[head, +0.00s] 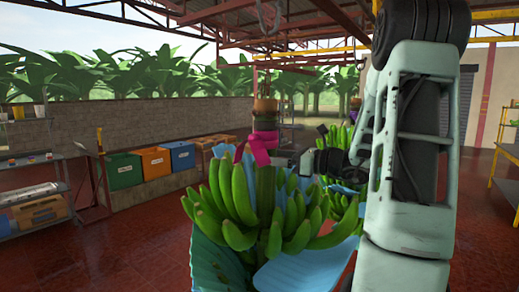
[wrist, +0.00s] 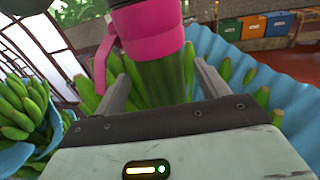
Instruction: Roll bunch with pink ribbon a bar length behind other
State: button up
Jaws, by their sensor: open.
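The bunch with the pink ribbon (head: 262,147) is a green banana bunch (head: 240,205) hanging upright by its stem, with blue sheeting around it. In the wrist view the pink ribbon (wrist: 155,32) wraps the stem (wrist: 163,82) just above my fingers. My gripper (wrist: 160,75) is open, with one finger on each side of the stem; I cannot tell whether they touch it. In the head view my gripper (head: 284,157) comes in from the right, below the ribbon.
Red roof beams and a yellow overhead beam (head: 310,57) run above; an empty hook (head: 268,14) hangs there. Green, orange and blue bins (head: 155,160) stand by the low wall at left. Shelves (head: 35,190) stand far left. The red floor at left is clear.

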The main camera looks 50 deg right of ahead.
aim_at(257, 156)
jog(key=p+x, duration=0.1)
jog(key=x, duration=0.5)
jog(key=shift+p, duration=0.35)
jog(key=shift+s, duration=0.1)
jog(key=shift+c, duration=0.2)
jog(key=c, duration=1.3)
jog(key=shift+a+f, duration=0.15)
jog(key=shift+a, duration=0.5)
jog(key=o, duration=1.3)
jog(key=shift+d, duration=0.1)
jog(key=shift+o, duration=0.2)
jog(key=shift+s, duration=0.1)
